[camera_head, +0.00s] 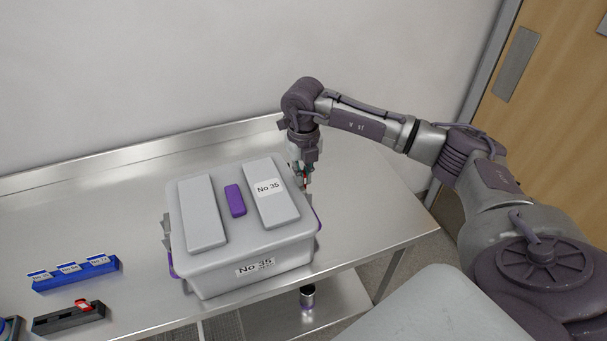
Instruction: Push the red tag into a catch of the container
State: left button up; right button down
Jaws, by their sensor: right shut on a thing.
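The container (213,272) is a grey lidded box on the steel table, with a purple piece on its lid and "No 35" labels. Purple and grey catch parts (318,219) show at its right side, and more (169,257) at its left side. My right gripper (304,178) is at the container's far right edge, pointing down, shut on a small red tag (305,182). The tag is mostly hidden by the fingers, and I cannot tell whether it touches the catch. Another red tag (83,305) sits in a black rack (60,320) at the lower left. My left gripper is not in view.
A blue rack (80,276) with several white labelled tags stands left of the container. The steel table (120,190) is clear behind the container. A dark cylinder (307,296) stands on a lower shelf. A wooden door (535,90) is at the right.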

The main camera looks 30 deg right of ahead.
jog(key=shift+s+f, duration=0.2)
jog(key=shift+f, duration=0.1)
jog(key=c, duration=1.2)
grip_release()
jog(key=shift+w, duration=0.1)
jog(key=shift+o, duration=0.3)
jog(key=shift+r, duration=0.1)
jog(key=o, duration=0.5)
jog(key=shift+c, duration=0.2)
jog(key=shift+w, duration=0.1)
jog(key=shift+r, duration=0.1)
jog(key=shift+r+p, duration=2.1)
jog(key=shift+r, duration=1.4)
